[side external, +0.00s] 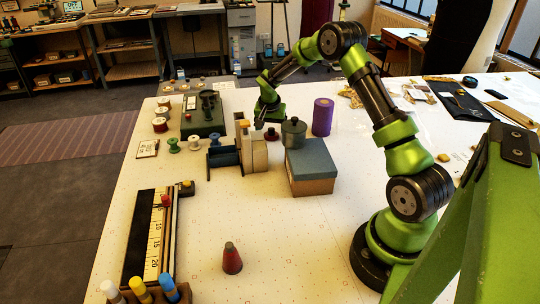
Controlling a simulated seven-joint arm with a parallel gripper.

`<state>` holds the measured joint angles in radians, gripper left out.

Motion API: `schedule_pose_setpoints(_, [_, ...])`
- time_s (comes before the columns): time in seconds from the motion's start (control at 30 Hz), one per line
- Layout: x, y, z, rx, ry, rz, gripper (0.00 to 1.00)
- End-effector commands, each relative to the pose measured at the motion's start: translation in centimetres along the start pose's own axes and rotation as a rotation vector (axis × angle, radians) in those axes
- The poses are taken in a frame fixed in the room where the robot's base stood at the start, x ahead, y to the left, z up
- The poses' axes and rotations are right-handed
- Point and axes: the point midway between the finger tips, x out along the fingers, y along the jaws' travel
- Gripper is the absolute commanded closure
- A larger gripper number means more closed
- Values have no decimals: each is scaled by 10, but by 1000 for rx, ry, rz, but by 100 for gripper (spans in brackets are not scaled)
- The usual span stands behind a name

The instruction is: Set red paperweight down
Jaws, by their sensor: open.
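A small dark red piece with a knob-like top, which looks like the red paperweight (271,134), stands on the white table (300,240) just left of the grey-green lidded pot. My gripper (263,122) is low over the table right beside it, pointing down. The gripper is open, but its fingers are small and dark here, so I cannot tell whether they touch the piece. A red cone with a dark top (232,259) stands alone near the front of the table.
A ruler board (153,236) lies front left. The front middle is mostly clear.

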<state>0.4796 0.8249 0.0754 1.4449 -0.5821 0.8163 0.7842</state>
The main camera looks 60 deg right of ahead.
Motion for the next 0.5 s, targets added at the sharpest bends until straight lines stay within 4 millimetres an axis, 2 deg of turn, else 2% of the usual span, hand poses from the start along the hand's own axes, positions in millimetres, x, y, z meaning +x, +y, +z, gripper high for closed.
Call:
schedule_pose_setpoints(0.13, [-4,0,-1,0,1,-1,21])
schedule_pose_setpoints(0.23, [-17,-1,-2,0,4,-2,21])
schedule_pose_setpoints(0.5, [-75,-1,-2,0,4,-3,21])
